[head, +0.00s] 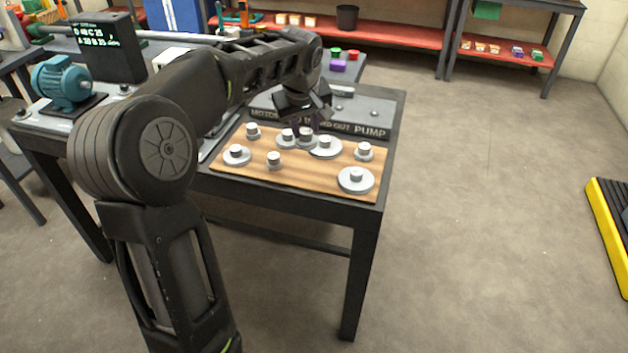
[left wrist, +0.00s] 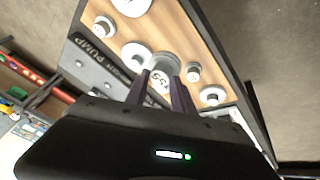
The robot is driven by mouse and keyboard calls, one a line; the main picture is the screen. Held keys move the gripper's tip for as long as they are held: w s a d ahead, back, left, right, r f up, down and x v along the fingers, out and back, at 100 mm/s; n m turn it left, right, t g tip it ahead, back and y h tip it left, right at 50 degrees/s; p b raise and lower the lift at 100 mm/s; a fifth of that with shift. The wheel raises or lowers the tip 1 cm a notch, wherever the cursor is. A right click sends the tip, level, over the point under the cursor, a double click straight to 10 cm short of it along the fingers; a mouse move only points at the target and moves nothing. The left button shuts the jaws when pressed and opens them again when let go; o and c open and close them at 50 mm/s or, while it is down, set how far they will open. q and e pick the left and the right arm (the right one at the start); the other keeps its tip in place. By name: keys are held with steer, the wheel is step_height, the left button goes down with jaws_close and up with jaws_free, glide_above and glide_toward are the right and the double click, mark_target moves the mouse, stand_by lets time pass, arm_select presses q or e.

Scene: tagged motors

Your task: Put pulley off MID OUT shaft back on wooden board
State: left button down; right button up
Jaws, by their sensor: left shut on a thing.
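The wooden board (head: 318,175) lies on the table and bears several grey pulleys with raised hubs. My left gripper (head: 307,129) is over the board's far edge, shut on a grey pulley (head: 306,140). In the left wrist view the held pulley (left wrist: 163,65) sits between the fingers (left wrist: 160,95), its marked hub facing the camera. I cannot tell whether it touches the board. A wide pulley (head: 325,147) is just right of it and a smaller one (head: 287,136) just left. The grey plate (head: 375,110) behind carries shaft labels, partly hidden by my gripper. My right gripper is not in view.
A large pulley (head: 356,180) is at the board's near right corner. A small one (head: 364,151) is at its right edge. A blue motor (head: 62,82) and a dark display (head: 108,45) stand at left. Bare floor is right of the table.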

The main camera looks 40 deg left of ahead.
mark_target(311, 143)
arm_select(q)
steer(key=shift+w+d+r+t, duration=0.15)
steer(key=shift+w+d, duration=0.05)
steer(key=shift+d, duration=0.15)
steer(key=shift+w+d+r+t, duration=0.1)
steer(key=shift+w+d+t, duration=0.1)
steer(key=shift+d, duration=0.15)
steer(key=shift+h, duration=0.3)
steer(key=shift+w, duration=0.1)
steer(key=shift+f, duration=0.1)
steer(key=shift+f, duration=3.05)
steer(key=shift+f, duration=1.9)
steer(key=shift+f, duration=0.1)
